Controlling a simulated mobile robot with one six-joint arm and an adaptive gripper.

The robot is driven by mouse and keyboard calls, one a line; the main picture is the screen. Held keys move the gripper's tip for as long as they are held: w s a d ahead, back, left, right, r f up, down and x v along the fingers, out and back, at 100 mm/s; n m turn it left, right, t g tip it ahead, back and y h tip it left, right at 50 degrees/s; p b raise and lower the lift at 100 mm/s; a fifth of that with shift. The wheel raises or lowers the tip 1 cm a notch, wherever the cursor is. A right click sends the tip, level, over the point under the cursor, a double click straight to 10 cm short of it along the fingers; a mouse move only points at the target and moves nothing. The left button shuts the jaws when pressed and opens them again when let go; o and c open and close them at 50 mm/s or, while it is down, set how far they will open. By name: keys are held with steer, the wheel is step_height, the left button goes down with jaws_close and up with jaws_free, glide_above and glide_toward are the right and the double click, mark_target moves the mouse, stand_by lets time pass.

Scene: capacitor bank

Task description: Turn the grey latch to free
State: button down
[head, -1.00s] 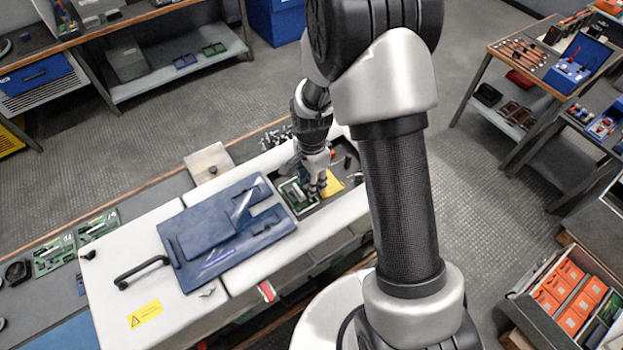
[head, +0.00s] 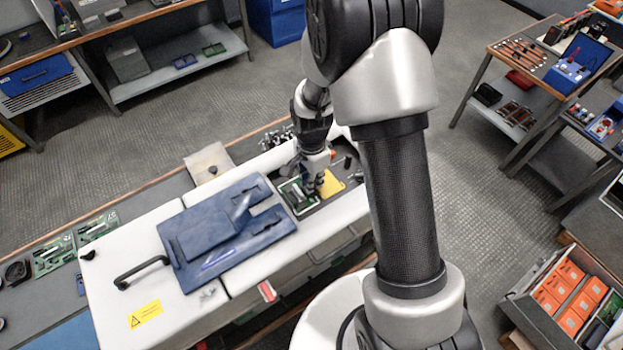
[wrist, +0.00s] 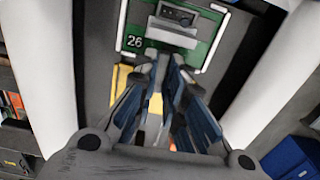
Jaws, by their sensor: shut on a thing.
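My gripper (head: 314,184) reaches down into the open bay of the white cabinet (head: 165,320), at the green board (head: 291,196). In the wrist view my gripper (wrist: 164,60) has its fingertips close together at the near edge of the green board (wrist: 133,28), which is marked 26. A light grey block (wrist: 172,33) sits on that board just beyond the fingertips. The fingers are shut on a small grey part, which I take to be the grey latch; they hide most of it, so its angle cannot be told.
A blue cover (head: 215,230) lies on the cabinet, left of the bay. A yellow patch (head: 331,183) lies close to the right of my gripper. White cabinet walls (wrist: 40,70) flank the bay in the wrist view. A black handle (head: 140,272) stands at the left.

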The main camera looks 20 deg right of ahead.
steer(key=n, duration=0.4)
steer(key=shift+b, duration=0.4)
steer(key=n, duration=0.4)
steer(key=shift+n+b, duration=0.35)
steer(key=shift+n, duration=0.05)
steer(key=n, duration=0.4)
steer(key=shift+n+b, duration=0.45)
steer(key=shift+n, duration=2.05)
steer(key=c, duration=1.7)
jaws_free()
steer(key=shift+o, duration=0.2)
